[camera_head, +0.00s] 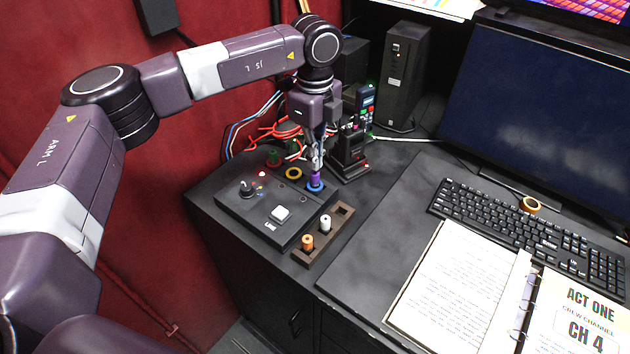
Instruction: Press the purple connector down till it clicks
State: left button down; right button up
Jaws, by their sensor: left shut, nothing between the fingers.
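The purple connector (315,180) stands upright in a blue-ringed socket at the back right of the dark control box (236,210). My left gripper (316,165) points straight down over it, with its shut fingertips at or just above the connector's top. I cannot tell whether they touch. Nothing shows between the fingers. How deep the connector sits in its socket is hard to tell at this size. My right gripper is not in view.
A yellow-ringed socket (293,173) and a green connector (273,157) sit left of the purple one. A wooden rack (338,222) holds an orange connector (307,243) and a white connector (325,223). A handset in its charger (352,148) stands close behind right. An open binder (455,285) lies right.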

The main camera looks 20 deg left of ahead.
aim_at(315, 173)
pick_arm(q)
jog(key=shift+f+b, duration=0.9)
jog(key=shift+f, duration=0.4)
dwell(0.4)
jog(key=shift+r, duration=0.1)
jog(key=shift+r+p, duration=1.95)
jog(key=shift+r, duration=1.55)
